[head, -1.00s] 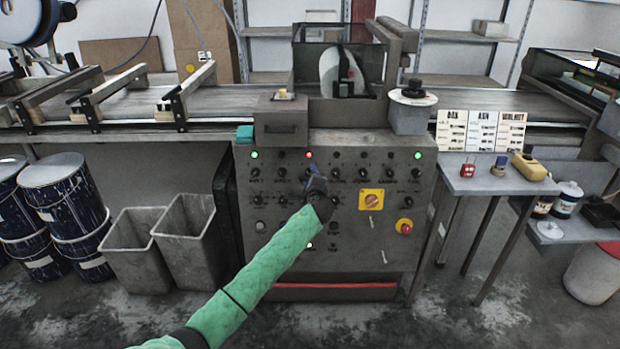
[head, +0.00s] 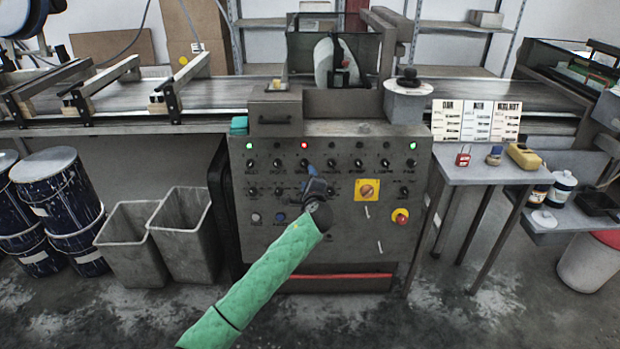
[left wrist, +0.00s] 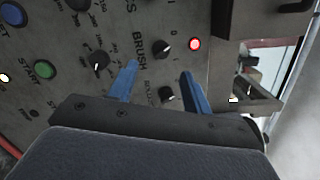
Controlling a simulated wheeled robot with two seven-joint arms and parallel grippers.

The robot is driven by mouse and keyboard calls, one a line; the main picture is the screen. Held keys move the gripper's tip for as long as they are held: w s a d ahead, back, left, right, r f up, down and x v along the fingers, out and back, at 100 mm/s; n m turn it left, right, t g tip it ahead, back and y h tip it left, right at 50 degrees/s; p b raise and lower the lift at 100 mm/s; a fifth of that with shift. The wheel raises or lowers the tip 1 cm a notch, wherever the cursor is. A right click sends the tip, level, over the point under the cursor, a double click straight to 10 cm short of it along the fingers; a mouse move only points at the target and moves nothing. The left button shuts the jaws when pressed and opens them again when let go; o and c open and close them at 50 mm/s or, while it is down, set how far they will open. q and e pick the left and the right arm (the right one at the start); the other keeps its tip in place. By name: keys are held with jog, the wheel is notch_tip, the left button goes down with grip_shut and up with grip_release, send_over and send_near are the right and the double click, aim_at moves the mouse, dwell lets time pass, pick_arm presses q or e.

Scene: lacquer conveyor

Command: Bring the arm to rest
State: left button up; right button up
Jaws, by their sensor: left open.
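My left gripper (head: 314,184) is in front of the grey control panel (head: 262,218), with its green-sleeved arm coming up from below. In the left wrist view, its two blue fingers (left wrist: 160,82) stand apart with nothing between them. The panel's BRUSH lettering and a black knob (left wrist: 160,49) with a white mark show just beyond the fingers. I cannot tell whether a finger touches the panel. A red lamp (left wrist: 194,44) is lit near the knob; it also shows in the head view (head: 304,145). The gripper hides part of the panel's middle. My right gripper is not in view.
A yellow plate with a rotary switch (head: 367,190) and a red stop button (head: 400,216) sit at the panel's right. A side table (head: 468,172) holds cards, a padlock and a yellow object. Grey bins (head: 132,243) and drums (head: 58,190) stand left. The floor in front is open.

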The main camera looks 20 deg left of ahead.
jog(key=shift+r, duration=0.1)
pick_arm(q)
jog(key=s+d+r+n+g+h+p, duration=0.1)
jog(key=s+d+n+g+h, duration=0.2)
jog(key=s+n, duration=0.5)
jog(key=s+d+n+g+h+p, duration=0.1)
jog(key=s+d+n+g+h, duration=0.3)
jog(key=s, duration=0.7)
jog(key=s+d+f+n+g+p, duration=0.1)
jog(key=s+f, duration=0.3)
jog(key=s, duration=0.9)
jog(key=s+d+f+n+g+h+p, duration=0.1)
jog(key=s+f+g+p, duration=0.2)
jog(key=s, duration=1)
jog(key=s+d+f+n+g+p, duration=0.1)
jog(key=s+f, duration=0.4)
jog(key=s, duration=0.8)
jog(key=shift+s+d+f+g+h+p, duration=0.15)
jog(key=shift+s+f+g+h+p, duration=0.25)
jog(key=shift+g+p, duration=0.35)
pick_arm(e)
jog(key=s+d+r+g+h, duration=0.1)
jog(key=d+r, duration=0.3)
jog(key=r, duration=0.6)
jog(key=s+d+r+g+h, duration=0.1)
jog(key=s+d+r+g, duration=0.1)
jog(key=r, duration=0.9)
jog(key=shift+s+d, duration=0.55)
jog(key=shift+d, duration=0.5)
